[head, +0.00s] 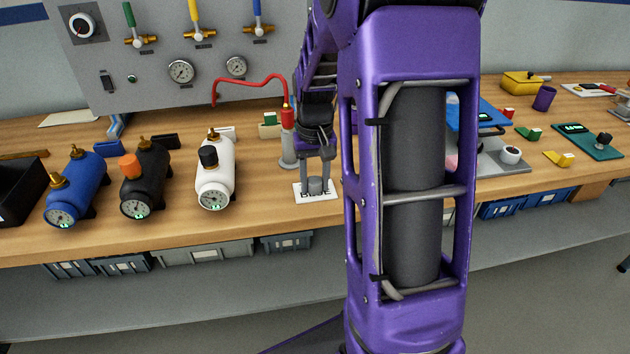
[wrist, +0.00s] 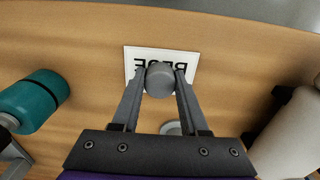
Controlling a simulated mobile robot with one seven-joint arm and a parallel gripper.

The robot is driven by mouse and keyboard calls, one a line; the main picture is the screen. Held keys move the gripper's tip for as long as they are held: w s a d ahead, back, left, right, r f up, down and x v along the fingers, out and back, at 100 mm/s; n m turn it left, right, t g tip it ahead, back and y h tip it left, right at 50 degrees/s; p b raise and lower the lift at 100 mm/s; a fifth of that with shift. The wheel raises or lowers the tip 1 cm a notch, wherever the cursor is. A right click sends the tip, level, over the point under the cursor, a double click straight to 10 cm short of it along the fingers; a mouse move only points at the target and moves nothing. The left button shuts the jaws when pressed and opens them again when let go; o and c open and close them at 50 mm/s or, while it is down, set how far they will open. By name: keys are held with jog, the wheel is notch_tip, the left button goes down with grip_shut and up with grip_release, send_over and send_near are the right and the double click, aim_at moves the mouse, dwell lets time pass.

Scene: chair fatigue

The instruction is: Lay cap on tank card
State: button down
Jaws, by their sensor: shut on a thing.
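A white card (head: 299,190) with dark lettering lies flat near the front edge of the bench. My gripper (head: 315,178) points down over it and is shut on a small grey cap (head: 315,187). In the wrist view the cap (wrist: 160,78) sits between the fingertips, over the middle of the card (wrist: 152,51), hiding part of the lettering. The cap is on or just above the card; I cannot tell which. A white tank (head: 215,186) with a black cap, a black tank (head: 144,195) with an orange cap and a blue tank (head: 77,190) stand to the left.
A grey and red post with a red hose (head: 288,125) stands just behind my gripper. A teal cylinder (wrist: 34,101) shows at the left of the wrist view. My arm hides the bench's middle right. Bare wood lies between the white tank and the card.

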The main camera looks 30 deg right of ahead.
aim_at(314, 180)
jog(key=shift+c, duration=2.1)
grip_release()
jog(key=shift+s+f, duration=0.3)
jog(key=shift+f, duration=0.35)
notch_tip(314, 180, up, 14)
jog(key=p, duration=0.2)
jog(key=shift+w+f+p, duration=0.25)
jog(key=shift+w+p, duration=0.05)
